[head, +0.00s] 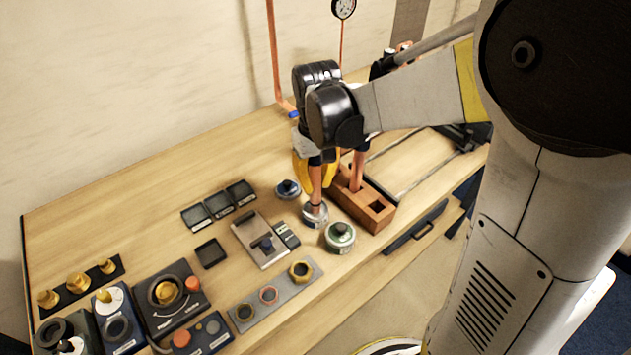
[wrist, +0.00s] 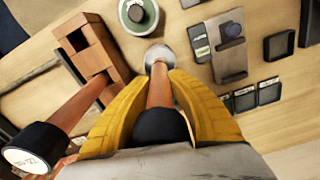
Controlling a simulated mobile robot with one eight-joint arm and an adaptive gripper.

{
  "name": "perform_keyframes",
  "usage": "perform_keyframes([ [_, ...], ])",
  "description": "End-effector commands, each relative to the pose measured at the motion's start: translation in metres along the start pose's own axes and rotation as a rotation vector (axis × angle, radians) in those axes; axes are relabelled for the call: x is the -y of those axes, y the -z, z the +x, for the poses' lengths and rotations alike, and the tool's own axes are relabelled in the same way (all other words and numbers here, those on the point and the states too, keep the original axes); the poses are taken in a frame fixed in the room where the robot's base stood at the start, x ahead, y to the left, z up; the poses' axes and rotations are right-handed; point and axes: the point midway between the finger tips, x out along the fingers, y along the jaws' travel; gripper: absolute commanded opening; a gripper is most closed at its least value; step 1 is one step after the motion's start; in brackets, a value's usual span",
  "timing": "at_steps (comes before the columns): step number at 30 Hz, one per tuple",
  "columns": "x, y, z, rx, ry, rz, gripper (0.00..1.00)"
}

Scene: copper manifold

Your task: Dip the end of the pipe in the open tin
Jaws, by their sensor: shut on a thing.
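My gripper (wrist: 160,100) has yellow fingers, shut on a copper pipe (wrist: 160,88) with a black sleeve. In the head view the pipe (head: 315,185) hangs nearly upright below my gripper (head: 308,165). Its lower end is at the mouth of the open tin (head: 314,220) and appears to be inside the rim; how deep, I cannot tell. The tin is small and silvery, and it also shows beyond the pipe end in the wrist view (wrist: 159,50). The pipe's upper part is hidden by my gripper.
A brick-coloured block (head: 375,216) stands close on the right, holding another copper pipe (head: 357,172). A green-labelled tin (head: 340,238) is just in front, and a dark-topped tin (head: 287,188) is behind left. A grey plate (head: 262,240) and black trays (head: 220,205) lie left.

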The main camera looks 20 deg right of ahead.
Motion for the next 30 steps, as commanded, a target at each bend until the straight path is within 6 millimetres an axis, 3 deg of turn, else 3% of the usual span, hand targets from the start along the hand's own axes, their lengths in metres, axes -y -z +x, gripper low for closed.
perform_keyframes([
  [30,0.0,0.0,0.01,0.0,0.0,0.0,0.0],
])
